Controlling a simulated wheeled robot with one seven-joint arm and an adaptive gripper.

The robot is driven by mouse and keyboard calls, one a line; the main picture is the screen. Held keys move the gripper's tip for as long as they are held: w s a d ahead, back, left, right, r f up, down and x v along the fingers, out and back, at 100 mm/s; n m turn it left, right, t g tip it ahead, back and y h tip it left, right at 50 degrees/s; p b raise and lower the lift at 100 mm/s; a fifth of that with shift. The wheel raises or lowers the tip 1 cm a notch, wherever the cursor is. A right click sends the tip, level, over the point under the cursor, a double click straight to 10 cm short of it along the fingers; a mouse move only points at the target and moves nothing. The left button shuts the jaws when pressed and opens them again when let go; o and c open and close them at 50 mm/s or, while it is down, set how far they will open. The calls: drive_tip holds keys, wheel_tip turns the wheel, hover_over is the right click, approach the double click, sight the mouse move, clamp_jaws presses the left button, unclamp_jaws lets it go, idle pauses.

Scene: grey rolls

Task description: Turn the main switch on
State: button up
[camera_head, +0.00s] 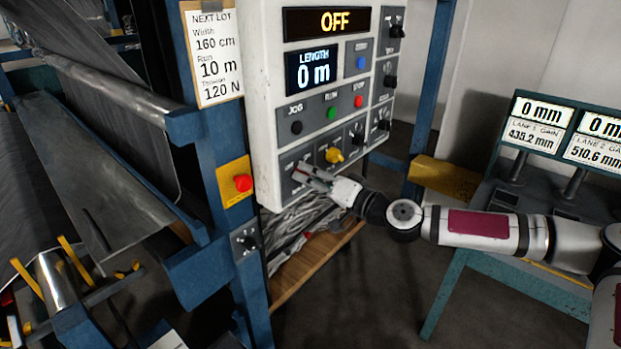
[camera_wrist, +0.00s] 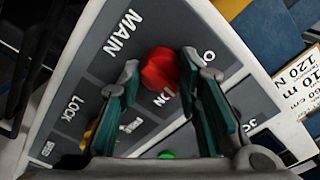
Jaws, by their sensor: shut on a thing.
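The main switch is a red knob (camera_wrist: 158,68) on a grey plate marked MAIN, seen in the wrist view. My gripper (camera_wrist: 161,76) has its two green-padded fingers on either side of the knob and is shut on it. In the head view my gripper (camera_head: 314,178) is at the lower left of the white control panel (camera_head: 264,110), and it mostly hides the switch there. The panel's top display (camera_head: 327,22) reads OFF. Part of the lettering beside the knob is covered by the fingers.
A yellow knob (camera_head: 334,155) sits just right of my gripper, with black knobs and small buttons (camera_head: 331,112) above. A red button on a yellow box (camera_head: 243,183) is to the left on the blue frame. Gauge displays (camera_head: 540,120) stand right.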

drive_tip(key=shift+m+p, duration=0.55)
drive_tip(key=shift+m, duration=3.45)
drive_tip(key=o, duration=1.2)
drive_tip(key=shift+c, duration=0.2)
drive_tip(key=v, duration=1.2)
